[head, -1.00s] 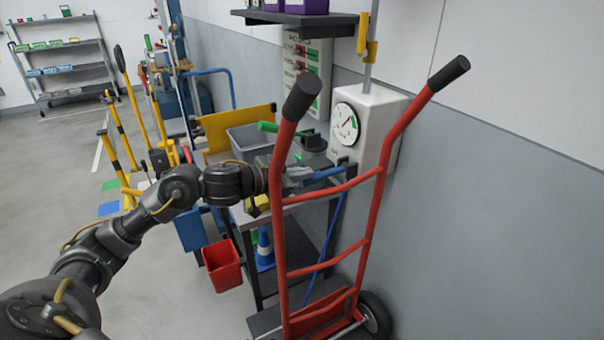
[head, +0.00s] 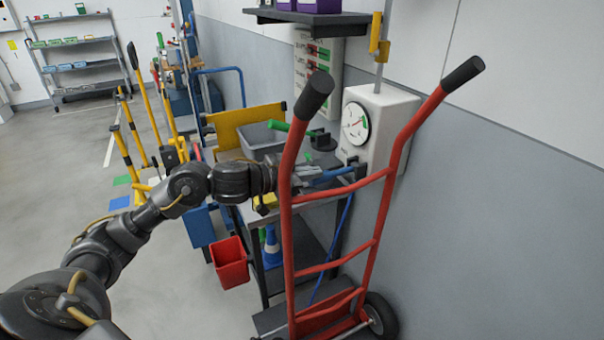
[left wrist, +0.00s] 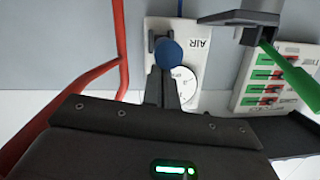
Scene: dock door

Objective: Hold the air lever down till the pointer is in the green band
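The white air box (head: 394,110) is on the grey wall behind the red hand truck. It has a round gauge (head: 355,123) with a green band at its right side; the pointer is too small to read surely. The blue air lever (head: 338,174) sticks out below the gauge towards my left gripper (head: 313,173). In the left wrist view the lever's round blue end (left wrist: 168,53) shows at the tips of my narrow, closed-looking fingers (left wrist: 164,85). I cannot tell whether they press on it. My right gripper is not in view.
The red hand truck (head: 371,210) stands in front of the box, its left upright across my left wrist. A trolley with a grey bin (head: 258,140) and a green-handled tool (head: 288,129) is behind my gripper. A red bucket (head: 230,265) hangs at the trolley's side.

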